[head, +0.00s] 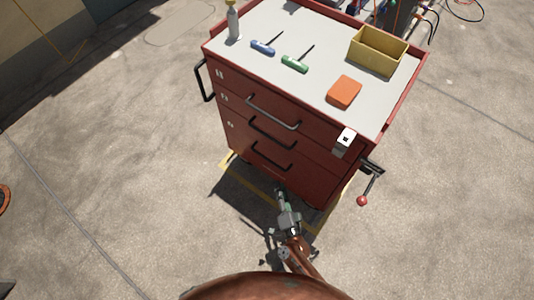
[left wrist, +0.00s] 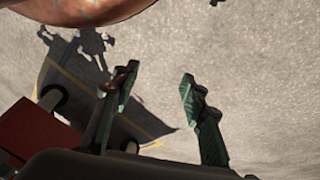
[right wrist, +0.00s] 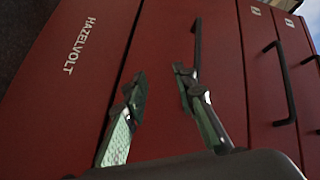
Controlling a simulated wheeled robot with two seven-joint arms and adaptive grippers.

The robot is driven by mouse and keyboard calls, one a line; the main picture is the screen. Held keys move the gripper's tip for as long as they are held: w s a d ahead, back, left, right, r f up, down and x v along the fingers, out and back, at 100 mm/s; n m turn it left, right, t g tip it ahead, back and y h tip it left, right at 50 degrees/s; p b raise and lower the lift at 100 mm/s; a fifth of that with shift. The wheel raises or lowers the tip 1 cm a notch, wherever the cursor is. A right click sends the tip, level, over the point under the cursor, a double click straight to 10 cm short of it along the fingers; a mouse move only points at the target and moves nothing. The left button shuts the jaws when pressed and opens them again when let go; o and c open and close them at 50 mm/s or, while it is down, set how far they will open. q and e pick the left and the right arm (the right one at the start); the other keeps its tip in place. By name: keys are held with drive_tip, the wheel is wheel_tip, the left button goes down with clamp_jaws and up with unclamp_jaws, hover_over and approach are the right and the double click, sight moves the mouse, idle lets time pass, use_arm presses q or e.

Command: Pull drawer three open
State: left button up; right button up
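The red tool cabinet (head: 290,165) has a column of drawers with black bar handles, all looking closed. The lowest handle (head: 271,160), which I take for drawer three, also shows in the right wrist view (right wrist: 197,48). My right gripper (head: 280,190) is low in front of the cabinet, just below that handle. In the right wrist view its fingers (right wrist: 160,76) are apart and empty, with the handle beyond and slightly right of the tips; contact does not show. My left gripper (left wrist: 158,72) is open and empty above the floor; I cannot make it out in the head view.
On the cabinet top are a bottle (head: 233,22), a blue screwdriver (head: 262,47), a green screwdriver (head: 294,64), an orange block (head: 344,91) and a yellow bin (head: 376,55). A lever with a red knob (head: 362,200) sticks out right. Concrete floor (head: 110,180) left is clear.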

sight(267, 159)
use_arm(q)
drive_tip(key=w+d+r+t+h+b, duration=0.1)
drive_tip(key=w+d+t+b, duration=0.1)
drive_tip(key=w+b, duration=0.3)
drive_tip(key=shift+w+d+r+b, duration=0.25)
drive_tip(key=shift+d+r+b, duration=0.1)
drive_tip(key=shift+d, duration=0.15)
use_arm(e)
drive_tip(key=shift+w+a+r+m+t+h, duration=0.15)
drive_tip(key=shift+w+a+r+m+t, duration=0.2)
drive_tip(key=shift+w+a+r+m, duration=1)
drive_tip(key=shift+w+a+r+m+t+h, duration=0.25)
drive_tip(key=shift+w+a+r+t, duration=0.3)
drive_tip(key=shift+w, duration=1.7)
drive_tip(key=shift+w+a+r+m+t+h, duration=0.1)
drive_tip(key=shift+w+a+r+m+t, duration=0.1)
drive_tip(key=shift+w+a+r+m, duration=1.2)
drive_tip(key=shift+w+d+f+n, duration=0.3)
drive_tip(key=shift+w+d+n, duration=0.1)
drive_tip(key=shift+d+n, duration=0.15)
drive_tip(key=shift+c, duration=0.5)
clamp_jaws()
